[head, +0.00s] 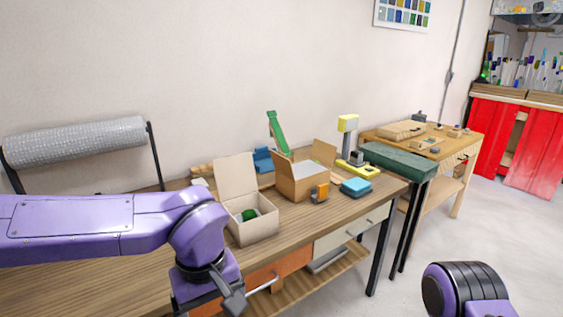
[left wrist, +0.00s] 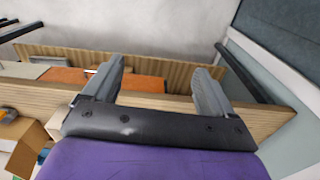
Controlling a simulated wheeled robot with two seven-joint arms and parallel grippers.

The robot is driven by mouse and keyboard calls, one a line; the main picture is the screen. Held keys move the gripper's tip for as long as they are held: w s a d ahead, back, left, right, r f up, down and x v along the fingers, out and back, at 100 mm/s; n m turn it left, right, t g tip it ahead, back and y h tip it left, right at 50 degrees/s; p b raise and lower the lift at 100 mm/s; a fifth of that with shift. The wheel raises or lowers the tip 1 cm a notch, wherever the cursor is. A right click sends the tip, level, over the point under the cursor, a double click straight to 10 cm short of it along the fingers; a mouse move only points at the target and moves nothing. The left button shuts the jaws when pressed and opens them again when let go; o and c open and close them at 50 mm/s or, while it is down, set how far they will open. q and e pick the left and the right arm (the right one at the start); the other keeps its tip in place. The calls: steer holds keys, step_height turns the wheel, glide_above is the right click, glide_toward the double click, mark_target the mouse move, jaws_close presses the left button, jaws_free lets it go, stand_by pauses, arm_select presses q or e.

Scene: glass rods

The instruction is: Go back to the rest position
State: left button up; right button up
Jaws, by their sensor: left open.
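My left gripper (head: 232,298) hangs low in front of the workbench edge in the head view, below my purple left arm. In the left wrist view my left gripper (left wrist: 160,82) has its two grey fingers spread wide, with nothing between them. The bench's orange drawer and wooden edge show behind the fingers. Part of my purple right arm shows at the lower right of the head view; its gripper is outside the frame.
On the workbench (head: 120,288) stand an open box (head: 253,228) with a green item inside, a second open carton (head: 296,180), a blue item (head: 356,187) and a yellow-grey device (head: 348,124). A bubble-wrap roll (head: 75,142) is at left. Floor at right is clear.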

arm_select(q)
steer(key=w+a+f+n+t+y, duration=0.45)
steer(key=w+a+f+n, duration=0.25)
steer(key=w+f, duration=0.25)
steer(key=s+a+f+t, duration=0.3)
steer(key=f, duration=0.9)
steer(key=s+a+f+m+g, duration=0.2)
steer(key=s+a+f+m, duration=0.1)
steer(key=s+f, duration=0.5)
steer(key=s+a+f+m+g+h, duration=0.1)
steer(key=s+a+f, duration=0.4)
steer(key=s, duration=1)
step_height(320, 180, down, 3)
steer(key=shift+s+a+r+m+g, duration=0.15)
steer(key=shift+s+a+m+g, duration=0.2)
steer(key=shift+m+g, duration=0.65)
steer(key=shift+w+t, duration=0.1)
steer(key=shift+t, duration=0.15)
